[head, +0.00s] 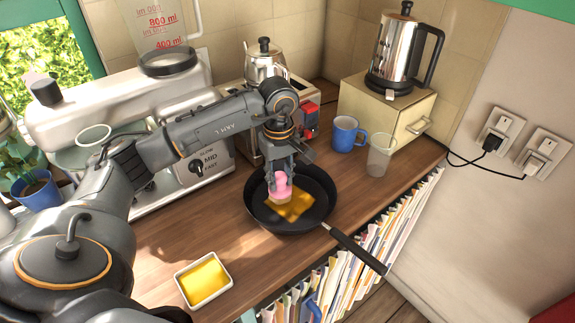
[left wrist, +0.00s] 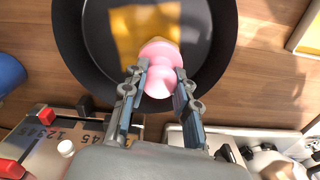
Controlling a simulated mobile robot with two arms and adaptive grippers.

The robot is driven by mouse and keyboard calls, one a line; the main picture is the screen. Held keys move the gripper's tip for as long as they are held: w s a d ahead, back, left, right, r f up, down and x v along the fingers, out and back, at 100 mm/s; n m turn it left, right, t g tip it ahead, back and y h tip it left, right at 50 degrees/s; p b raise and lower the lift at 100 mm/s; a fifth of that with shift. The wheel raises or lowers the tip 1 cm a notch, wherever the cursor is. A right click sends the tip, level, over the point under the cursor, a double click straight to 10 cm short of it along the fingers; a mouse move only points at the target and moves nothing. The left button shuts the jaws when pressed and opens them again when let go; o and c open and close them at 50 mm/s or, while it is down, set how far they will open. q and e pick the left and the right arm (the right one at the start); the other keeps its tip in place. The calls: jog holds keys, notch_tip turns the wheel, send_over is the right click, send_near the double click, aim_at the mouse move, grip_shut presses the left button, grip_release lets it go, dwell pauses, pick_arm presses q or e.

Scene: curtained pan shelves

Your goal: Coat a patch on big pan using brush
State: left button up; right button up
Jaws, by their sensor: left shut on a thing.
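The big pan (head: 263,219) is black and sits on the wooden counter, its handle pointing to the lower right. A yellow-orange patch (head: 295,206) covers part of its floor; it also shows in the left wrist view (left wrist: 134,30). My left gripper (head: 280,177) is over the pan, shut on the pink handle of the brush (head: 281,187), which also shows in the left wrist view (left wrist: 158,72). The brush is at the patch's edge; its bristle tip is mostly hidden, so contact is unclear. A white dish (head: 226,267) of yellow liquid stands in front, left of the pan. My right gripper is not in view.
A blue mug (head: 346,134) and a clear cup (head: 380,156) stand right of the pan. A kettle (head: 400,50) stands on a cream box (head: 395,105) behind them. A white stand mixer (head: 118,92) is at the left. The counter between dish and pan is clear.

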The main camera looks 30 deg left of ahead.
pick_arm(q)
jog(key=shift+w+d+r+p, duration=0.15)
jog(key=shift+r+p, duration=0.45)
jog(key=shift+r, duration=0.6)
jog(key=shift+r+p, duration=0.35)
jog(key=shift+r, duration=0.85)
jog(key=shift+r+p, duration=0.3)
jog(key=shift+p, duration=0.05)
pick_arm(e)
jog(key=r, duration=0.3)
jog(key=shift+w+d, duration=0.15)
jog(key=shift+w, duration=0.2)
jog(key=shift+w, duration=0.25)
